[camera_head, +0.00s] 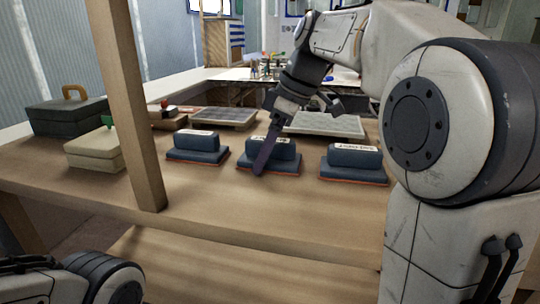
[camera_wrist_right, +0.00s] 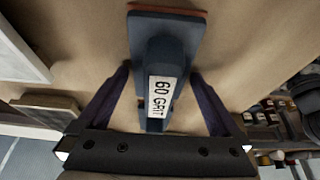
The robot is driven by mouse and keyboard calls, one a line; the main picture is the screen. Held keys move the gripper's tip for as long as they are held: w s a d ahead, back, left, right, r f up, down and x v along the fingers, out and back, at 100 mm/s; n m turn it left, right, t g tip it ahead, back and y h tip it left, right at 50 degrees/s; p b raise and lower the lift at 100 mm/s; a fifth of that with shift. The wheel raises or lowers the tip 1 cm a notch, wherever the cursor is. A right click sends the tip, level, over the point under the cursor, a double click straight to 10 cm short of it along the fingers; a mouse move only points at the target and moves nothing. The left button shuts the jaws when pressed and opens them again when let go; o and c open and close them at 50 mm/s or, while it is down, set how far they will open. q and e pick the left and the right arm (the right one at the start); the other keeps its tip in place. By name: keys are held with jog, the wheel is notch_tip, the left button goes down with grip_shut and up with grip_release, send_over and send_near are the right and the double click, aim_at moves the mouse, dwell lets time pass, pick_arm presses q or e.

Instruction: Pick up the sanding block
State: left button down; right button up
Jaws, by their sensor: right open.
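Three dark blue sanding blocks with orange-red undersides and white labels stand in a row on the wooden bench: the left block (camera_head: 197,147), the middle block (camera_head: 286,157) and the right block (camera_head: 355,161). My right gripper (camera_head: 260,168) reaches down over the middle block, one dark finger crossing its near side; the other finger is hidden there. In the right wrist view, a block labelled "60 GRIT" (camera_wrist_right: 160,60) lies between the two spread fingers of the right gripper (camera_wrist_right: 160,75), with a gap visible on each side. My left gripper is out of view; part of my left arm shows bottom left.
A wooden post (camera_head: 130,120) rises left of the blocks. Behind it are a dark toolbox (camera_head: 68,118) and a beige box (camera_head: 93,150). Two grey panelled trays (camera_head: 222,117) (camera_head: 322,125) lie behind the blocks. The bench front is clear.

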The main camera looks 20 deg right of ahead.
jog(key=c, duration=1.3)
jog(key=shift+r, duration=0.1)
